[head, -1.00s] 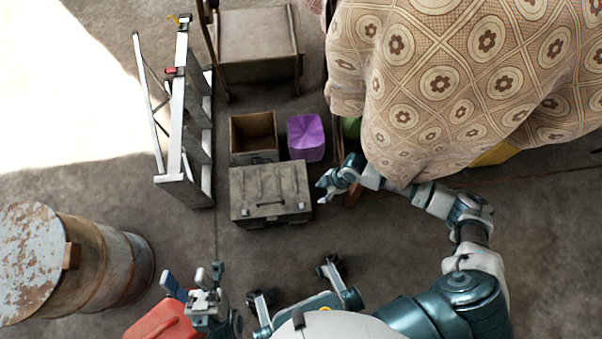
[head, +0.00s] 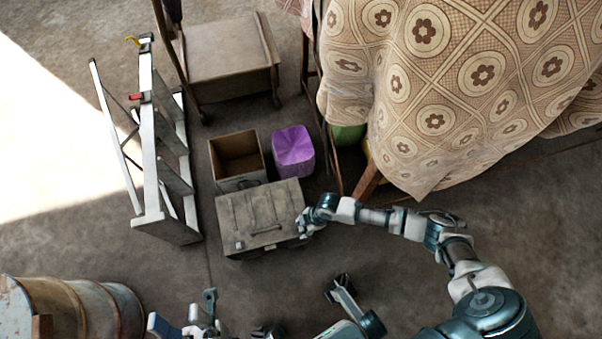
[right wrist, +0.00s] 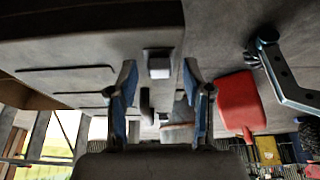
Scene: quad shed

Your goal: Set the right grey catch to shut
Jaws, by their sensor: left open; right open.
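The grey toolbox (head: 262,208) stands on the floor in the head view, with its lid down. Its left catch (head: 239,245) shows as a small pale piece on the front edge. My right gripper (head: 306,226) is at the box's front right corner and covers the right catch there. My left gripper (head: 183,310) is open and empty at the bottom of the head view.
An open cardboard box (head: 238,158) and a purple bin (head: 293,150) stand behind the toolbox. A stepladder (head: 158,150) is to the left, a rusty barrel (head: 80,305) lower left. A cloth-covered table (head: 440,90) is at the right. A red object (right wrist: 237,100) shows in the right wrist view.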

